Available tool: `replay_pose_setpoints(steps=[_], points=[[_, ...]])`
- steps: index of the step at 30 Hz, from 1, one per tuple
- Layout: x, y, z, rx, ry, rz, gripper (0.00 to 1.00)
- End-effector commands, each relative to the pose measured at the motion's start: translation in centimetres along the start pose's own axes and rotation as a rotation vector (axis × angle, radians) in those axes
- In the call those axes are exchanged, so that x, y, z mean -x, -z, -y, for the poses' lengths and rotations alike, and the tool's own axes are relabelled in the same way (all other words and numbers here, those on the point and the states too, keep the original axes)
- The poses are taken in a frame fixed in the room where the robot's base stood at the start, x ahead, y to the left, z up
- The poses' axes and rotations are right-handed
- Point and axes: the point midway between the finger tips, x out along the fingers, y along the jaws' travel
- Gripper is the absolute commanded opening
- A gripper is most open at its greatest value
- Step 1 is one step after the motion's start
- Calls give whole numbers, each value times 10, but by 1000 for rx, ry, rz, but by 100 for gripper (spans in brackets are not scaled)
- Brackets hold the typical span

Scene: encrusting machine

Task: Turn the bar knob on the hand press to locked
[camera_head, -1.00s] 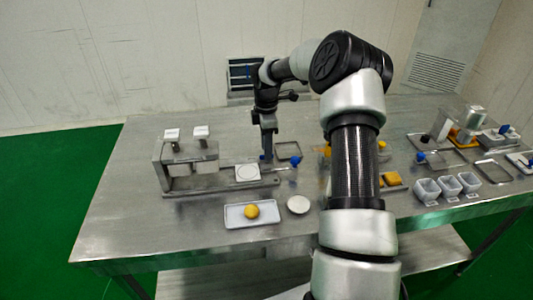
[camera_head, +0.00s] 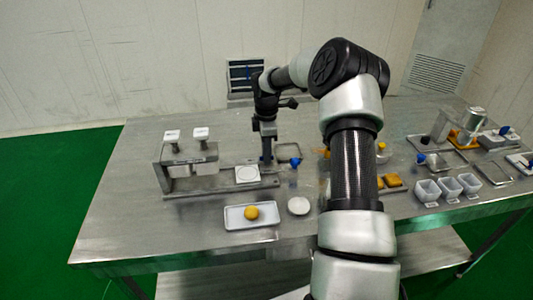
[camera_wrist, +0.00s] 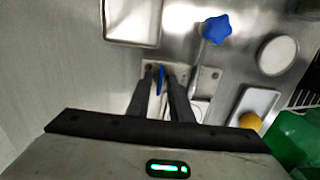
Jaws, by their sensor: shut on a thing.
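The hand press (camera_head: 190,160) stands at the left of the steel table, with a metal frame, two white-topped posts and a long base running right. A white plate with a round disc (camera_head: 247,174) lies on that base. The blue bar knob (camera_wrist: 162,78) sits at the base's right end and shows between my fingertips in the wrist view. My gripper (camera_wrist: 163,74) points down and is shut on this bar knob; it also shows in the head view (camera_head: 267,158), where it hides the knob. A blue star-shaped knob (camera_wrist: 216,29) on a rod is close by.
A white tray with a yellow ball (camera_head: 251,213) and a round white dish (camera_head: 298,205) lie in front of the press. An empty metal tray (camera_head: 289,151) lies behind. White cups (camera_head: 448,188) and other equipment stand at the right. The table's front left is clear.

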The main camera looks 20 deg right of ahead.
Motion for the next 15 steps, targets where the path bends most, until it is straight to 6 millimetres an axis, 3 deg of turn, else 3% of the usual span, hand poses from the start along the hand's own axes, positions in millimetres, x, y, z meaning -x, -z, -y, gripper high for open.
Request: replay_pose_setpoints(steps=[8, 15], points=[[1, 0, 0, -122, -1, 2, 0], [2, 0, 0, -329, -2, 2, 0]])
